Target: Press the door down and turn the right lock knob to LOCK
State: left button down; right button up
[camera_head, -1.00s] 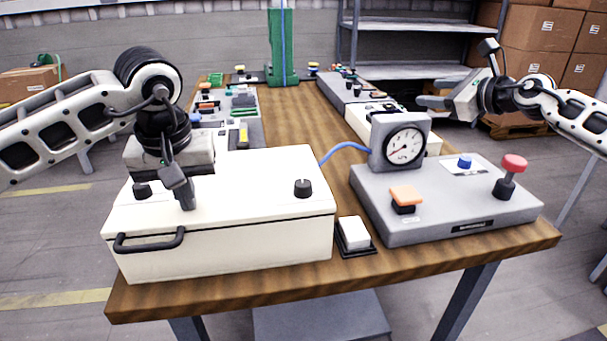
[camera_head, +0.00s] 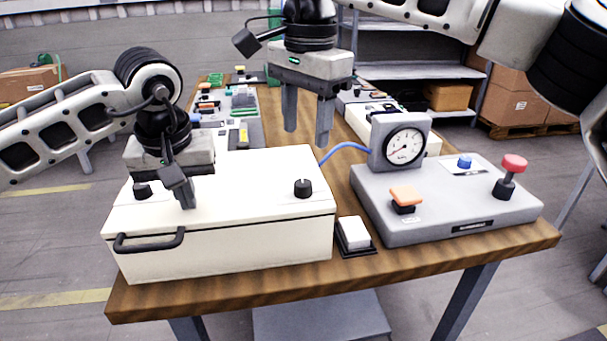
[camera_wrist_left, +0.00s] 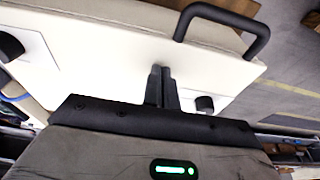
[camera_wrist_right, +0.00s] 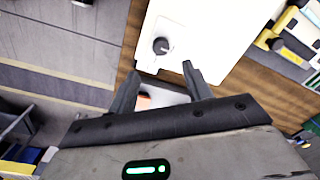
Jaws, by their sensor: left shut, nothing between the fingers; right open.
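The door is the white lid (camera_head: 235,175) of a box with a black handle (camera_head: 150,241) on its front left. A thin seam shows along its front edge. The right lock knob (camera_head: 303,188) is black and stands on the lid's right side; it also shows in the right wrist view (camera_wrist_right: 161,45). The left knob (camera_head: 142,191) is partly beside my left arm. My left gripper (camera_head: 187,204) is shut and empty, its tips down at the lid between the knobs; contact is unclear. My right gripper (camera_head: 307,138) is open and empty, above and behind the right knob, fingers down.
A white rocker switch (camera_head: 354,233) sits just right of the box. A grey console (camera_head: 450,210) with a gauge (camera_head: 404,146), an orange button and a red knob stands further right. A blue hose (camera_head: 345,148) runs behind the lid's right corner. Other devices line the table behind.

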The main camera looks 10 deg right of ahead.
aim_at(303, 184)
jog(key=f, duration=0.9)
jog(key=shift+w+a+f, duration=0.1)
jog(key=shift+w+f, duration=0.1)
jog(key=shift+f, duration=0.15)
jog(key=shift+c, duration=0.3)
jog(key=c, duration=0.9)
